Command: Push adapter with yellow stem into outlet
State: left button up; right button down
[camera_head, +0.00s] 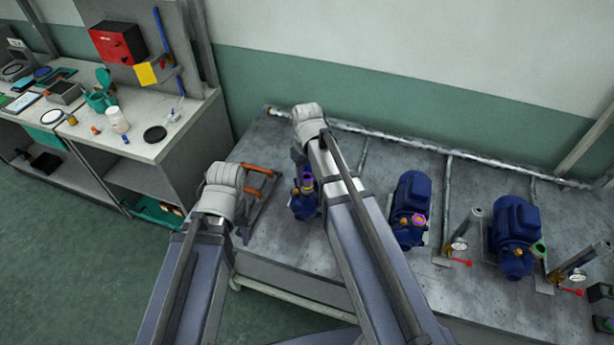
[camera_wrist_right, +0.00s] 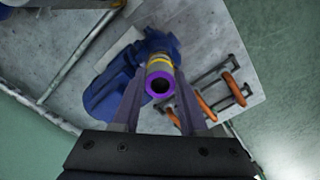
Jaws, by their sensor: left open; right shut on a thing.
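The adapter (camera_wrist_right: 160,79) has a purple ring facing the camera and a yellow stem. It sits between the fingers of my right gripper (camera_wrist_right: 159,105), which is shut on it. Behind it is the blue pump (camera_wrist_right: 106,90), with the adapter lined up over its outlet. I cannot tell how deep the stem sits. In the head view the purple ring (camera_head: 307,182) shows above the leftmost blue pump (camera_head: 304,207), beside my right arm. My left gripper (camera_head: 222,190) is left of this pump, open, its fingertips mostly hidden by its own wrist.
A rack with orange handles (camera_head: 262,169) stands on the grey bench (camera_head: 385,165) left of the pump. Two more blue pumps (camera_head: 411,195) (camera_head: 514,220), gauges and red valve levers stand to the right. A cluttered workbench (camera_head: 150,150) is at the left.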

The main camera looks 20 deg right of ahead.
jog(key=shift+f, duration=0.1)
dwell(0.3)
jog(key=shift+c, duration=1.8)
grip_release()
jog(key=shift+r+p, duration=2.95)
jog(key=shift+r, duration=0.1)
notch_tip(320, 180, up, 8)
jog(key=p, duration=0.7)
jog(key=shift+p, duration=0.4)
jog(key=shift+s+f, duration=0.1)
jog(key=shift+f, duration=0.1)
